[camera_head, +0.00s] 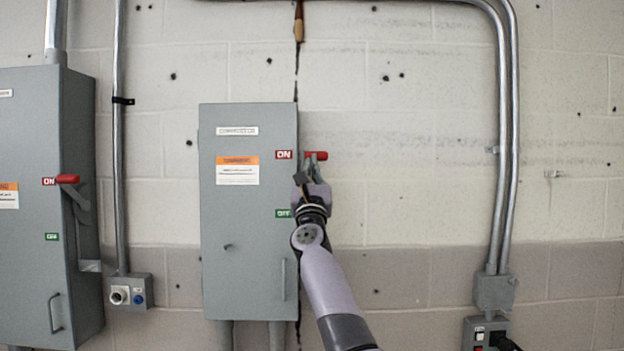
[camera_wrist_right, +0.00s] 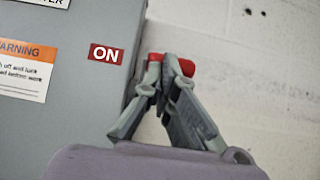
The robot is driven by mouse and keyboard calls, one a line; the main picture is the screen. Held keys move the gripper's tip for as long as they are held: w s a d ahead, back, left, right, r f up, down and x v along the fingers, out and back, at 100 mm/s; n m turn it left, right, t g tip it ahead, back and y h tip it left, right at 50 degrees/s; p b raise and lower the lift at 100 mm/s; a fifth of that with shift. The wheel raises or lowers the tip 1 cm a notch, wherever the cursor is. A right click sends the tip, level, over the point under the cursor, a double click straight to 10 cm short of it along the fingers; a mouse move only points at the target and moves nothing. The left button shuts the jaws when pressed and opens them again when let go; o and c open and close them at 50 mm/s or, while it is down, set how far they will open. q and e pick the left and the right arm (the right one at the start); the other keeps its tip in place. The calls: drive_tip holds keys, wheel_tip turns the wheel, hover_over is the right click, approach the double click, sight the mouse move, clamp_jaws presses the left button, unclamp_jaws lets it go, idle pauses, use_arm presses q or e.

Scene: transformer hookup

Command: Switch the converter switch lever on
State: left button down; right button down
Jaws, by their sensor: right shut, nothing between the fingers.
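The converter box (camera_head: 248,215) is a grey cabinet on the wall in the middle of the head view. Its lever has a red handle (camera_head: 318,155) on the right side, level with the red ON label (camera_head: 284,155) and above the green OFF label (camera_head: 283,213). My right gripper (camera_head: 309,165) is at the handle from below. In the right wrist view the gripper's fingertips (camera_wrist_right: 163,80) are shut just in front of the red handle (camera_wrist_right: 180,64) and hide part of it. I cannot tell whether they touch it. My left gripper is not in view.
A second grey box (camera_head: 30,230) with its own red-handled lever (camera_head: 68,179) stands at the left, also level with ON. Conduits run up the wall. A small outlet box (camera_head: 130,292) sits between the cabinets.

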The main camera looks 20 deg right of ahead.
drive_tip(key=v, duration=0.7)
drive_tip(key=shift+d, duration=0.1)
